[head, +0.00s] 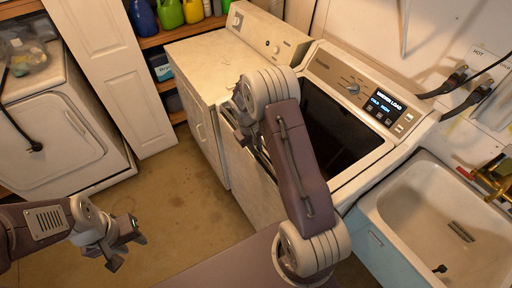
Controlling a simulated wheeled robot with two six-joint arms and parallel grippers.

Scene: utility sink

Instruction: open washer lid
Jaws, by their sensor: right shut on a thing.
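The washer (408,130) is the white machine right of centre, with a lit control panel at its back. Its lid (340,122) shows as a dark panel on top, partly hidden by my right arm. It looks flat, but I cannot tell whether it is slightly raised. My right gripper (241,112) is at the lid's front left edge, largely covered by its own wrist. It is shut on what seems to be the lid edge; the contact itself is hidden. My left gripper (128,246) is open and empty over the floor at lower left.
A white dryer-like machine (200,62) stands directly left of the washer. A utility sink (385,197) with a brass tap (492,180) is at the right. Another white front-door machine (55,130) is at far left. Shelves with bottles (170,14) are behind. Floor (175,210) is clear at left.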

